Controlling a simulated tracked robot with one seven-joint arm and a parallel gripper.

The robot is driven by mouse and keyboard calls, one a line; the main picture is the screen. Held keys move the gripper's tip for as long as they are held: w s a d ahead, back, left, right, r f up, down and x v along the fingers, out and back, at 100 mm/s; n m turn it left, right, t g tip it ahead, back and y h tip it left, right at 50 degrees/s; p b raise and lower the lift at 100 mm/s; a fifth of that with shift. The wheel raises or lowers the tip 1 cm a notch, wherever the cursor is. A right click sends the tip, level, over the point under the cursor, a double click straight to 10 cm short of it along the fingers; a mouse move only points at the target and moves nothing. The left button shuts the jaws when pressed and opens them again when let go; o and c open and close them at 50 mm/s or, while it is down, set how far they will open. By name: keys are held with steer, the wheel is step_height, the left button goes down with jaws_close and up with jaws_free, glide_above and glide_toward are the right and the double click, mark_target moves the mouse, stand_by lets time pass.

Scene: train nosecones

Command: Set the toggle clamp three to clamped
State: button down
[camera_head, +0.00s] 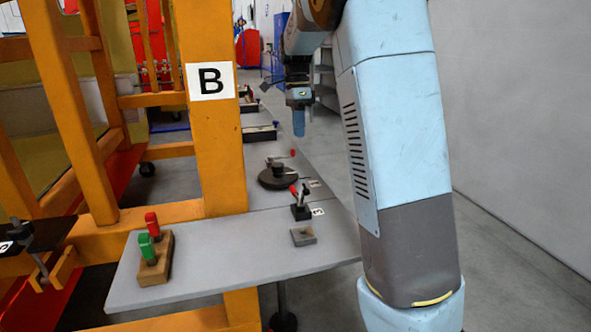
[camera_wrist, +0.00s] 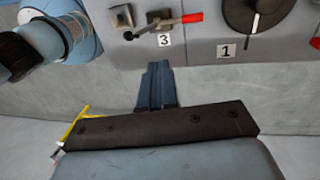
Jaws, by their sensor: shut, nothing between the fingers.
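Toggle clamp three (camera_head: 300,211) stands on the grey table, a small dark clamp with a red-tipped handle. It also shows in the wrist view (camera_wrist: 154,24), beside the label "3" (camera_wrist: 164,40), with its red handle end (camera_wrist: 192,17) pointing right. In the head view the handle stands up from the base; whether the clamp is clamped I cannot tell. My gripper (camera_head: 299,133) is shut and empty, pointing down above and beyond the clamp in the head view. In the wrist view its closed fingertips (camera_wrist: 158,66) appear just below the label, apart from the clamp.
A black round dial (camera_head: 279,177) labelled "1" (camera_wrist: 226,51) sits near the clamp. A small grey block (camera_head: 303,236) lies in front of it. Red and green pegs (camera_head: 150,238) stand on a wooden block at left. An orange post (camera_head: 213,150) marked B rises beside the table.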

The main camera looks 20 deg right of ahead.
steer(key=shift+w+a, duration=0.2)
steer(key=shift+a, duration=0.25)
steer(key=shift+s+a+f, duration=0.1)
steer(key=shift+s+f, duration=0.85)
steer(key=shift+f, duration=0.95)
steer(key=shift+s+d+f, duration=0.1)
steer(key=shift+s+f, duration=0.8)
steer(key=shift+f, duration=1.05)
steer(key=shift+s+a+f, duration=0.1)
steer(key=shift+s+f, duration=0.85)
steer(key=shift+f, duration=0.95)
